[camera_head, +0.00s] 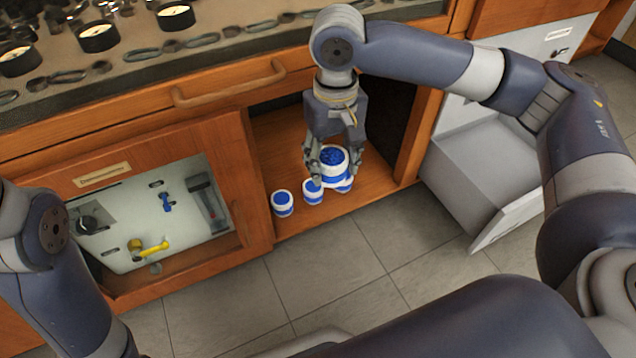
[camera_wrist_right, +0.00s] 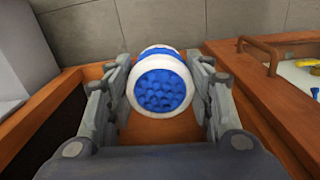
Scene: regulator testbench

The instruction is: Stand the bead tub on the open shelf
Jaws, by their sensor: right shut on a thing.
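The bead tub (camera_head: 333,160) is white with a blue band and has blue beads showing in its open top. My right gripper (camera_head: 332,168) is shut on it, with a finger on each side, at the front of the open shelf (camera_head: 270,140). In the right wrist view the tub (camera_wrist_right: 163,88) sits between both fingers, its beaded top facing the camera. The shelf floor shows around it; I cannot tell whether the tub touches anything below. My left gripper is out of view; only part of my left arm shows.
A glazed cabinet door (camera_head: 150,215) is to the left, an open grey drawer (camera_head: 485,165) to the right.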

